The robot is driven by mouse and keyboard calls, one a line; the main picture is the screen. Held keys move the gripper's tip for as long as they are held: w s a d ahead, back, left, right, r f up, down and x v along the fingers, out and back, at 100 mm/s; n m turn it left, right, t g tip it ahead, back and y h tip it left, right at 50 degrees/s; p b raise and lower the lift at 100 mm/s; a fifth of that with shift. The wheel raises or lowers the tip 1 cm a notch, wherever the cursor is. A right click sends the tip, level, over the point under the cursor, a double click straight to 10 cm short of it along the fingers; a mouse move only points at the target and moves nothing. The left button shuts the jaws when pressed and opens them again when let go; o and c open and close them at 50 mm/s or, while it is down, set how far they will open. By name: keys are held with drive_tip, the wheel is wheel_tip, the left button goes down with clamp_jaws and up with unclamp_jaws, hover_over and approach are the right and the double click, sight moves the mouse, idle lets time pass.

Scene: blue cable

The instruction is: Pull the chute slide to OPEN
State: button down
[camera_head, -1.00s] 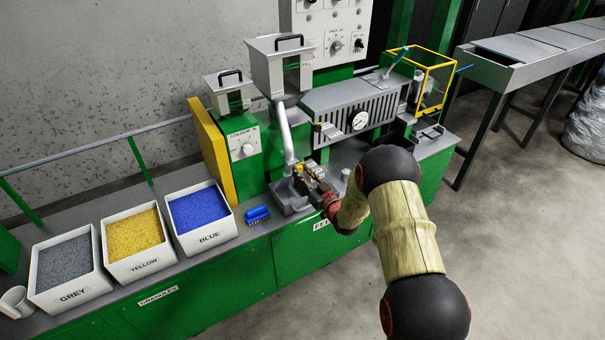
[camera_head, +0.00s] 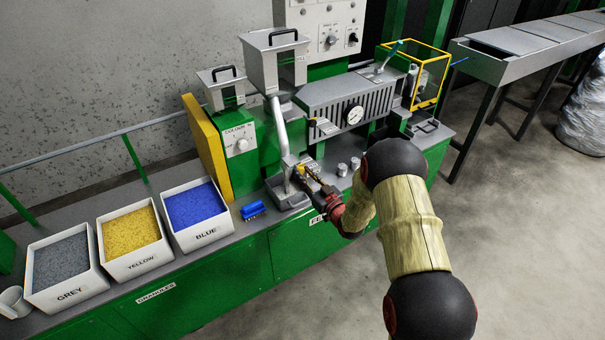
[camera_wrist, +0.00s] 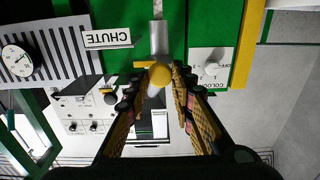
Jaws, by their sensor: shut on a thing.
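The chute slide has a round yellow knob (camera_wrist: 159,74) on a grey shaft, below the CHUTE label (camera_wrist: 108,38) in the wrist view. My gripper (camera_wrist: 163,78) has its two fingers on either side of the knob, shut on it. In the head view my gripper (camera_head: 306,178) is at the foot of the pale chute pipe (camera_head: 281,130), above a small grey tray (camera_head: 290,201). The fingers partly hide the knob there. I cannot read an OPEN mark in either view.
Grey, yellow and blue granule bins (camera_head: 133,244) stand left on the bench. A blue brush (camera_head: 253,210) lies beside the tray. Small grey cylinders (camera_head: 342,169) stand right of my gripper. A gauge (camera_head: 354,115) and vented housing are behind. Open floor lies in front.

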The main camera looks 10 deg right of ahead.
drive_tip(key=c, duration=1.5)
unclamp_jaws()
drive_tip(key=shift+s, duration=0.1)
drive_tip(key=shift+c, duration=0.2)
drive_tip(key=shift+d, duration=0.1)
drive_tip(key=v, duration=1.2)
